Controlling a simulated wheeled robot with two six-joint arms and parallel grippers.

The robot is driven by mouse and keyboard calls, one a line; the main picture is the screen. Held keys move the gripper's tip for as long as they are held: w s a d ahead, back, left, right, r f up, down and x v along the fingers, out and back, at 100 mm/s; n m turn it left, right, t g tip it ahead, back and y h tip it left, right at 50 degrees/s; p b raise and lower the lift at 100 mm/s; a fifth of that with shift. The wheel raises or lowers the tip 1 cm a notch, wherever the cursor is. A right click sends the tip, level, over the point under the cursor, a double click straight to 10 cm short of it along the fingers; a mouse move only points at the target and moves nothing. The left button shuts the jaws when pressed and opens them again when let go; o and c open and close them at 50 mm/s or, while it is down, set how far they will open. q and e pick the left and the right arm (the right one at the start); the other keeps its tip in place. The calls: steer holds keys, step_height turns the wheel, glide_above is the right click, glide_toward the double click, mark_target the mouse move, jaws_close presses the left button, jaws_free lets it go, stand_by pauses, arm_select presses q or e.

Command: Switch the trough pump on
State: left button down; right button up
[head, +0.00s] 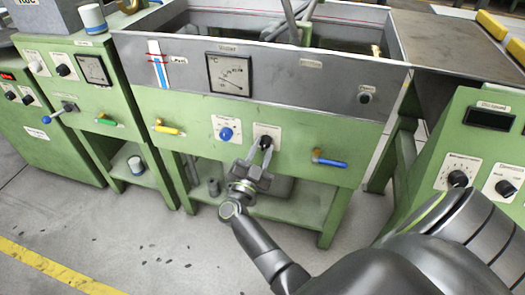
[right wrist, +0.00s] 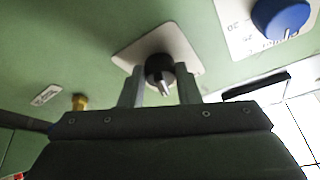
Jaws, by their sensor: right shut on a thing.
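The trough (head: 270,85) is a grey-walled basin on a green cabinet in the middle of the head view. A black rotary knob (head: 265,141) on a white label plate sits on the cabinet's green front. My right gripper (head: 259,152) reaches it from below and in front, with its fingers on either side of the knob, shut on it. In the right wrist view the black knob (right wrist: 160,72) with its pale pointer sits between the two fingers (right wrist: 160,88). The label's writing is too small to read. My left gripper is not in view.
A blue knob (head: 226,134) is just left of the black knob. A yellow-handled valve (head: 168,129) and a blue-handled valve (head: 328,161) stick out from the same front. Green control cabinets stand on both sides. The floor in front is clear.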

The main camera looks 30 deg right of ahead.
steer(key=m+g, duration=0.1)
steer(key=m, duration=0.2)
steer(key=m+g, duration=0.1)
steer(key=m, duration=0.2)
steer(key=shift+w+a+r+g, duration=0.15)
steer(key=shift+w+g, duration=0.05)
steer(key=shift+g, duration=0.2)
steer(key=m+g, duration=0.1)
steer(key=m, duration=0.2)
steer(key=shift+r, duration=0.1)
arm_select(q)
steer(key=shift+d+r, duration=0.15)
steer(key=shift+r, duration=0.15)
arm_select(e)
steer(key=shift+m+g, duration=0.6)
steer(key=shift+m, duration=0.3)
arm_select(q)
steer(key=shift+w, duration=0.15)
arm_select(e)
steer(key=o, duration=1)
steer(key=shift+c, duration=0.2)
arm_select(q)
steer(key=shift+b, duration=0.3)
arm_select(e)
steer(key=shift+a, duration=0.1)
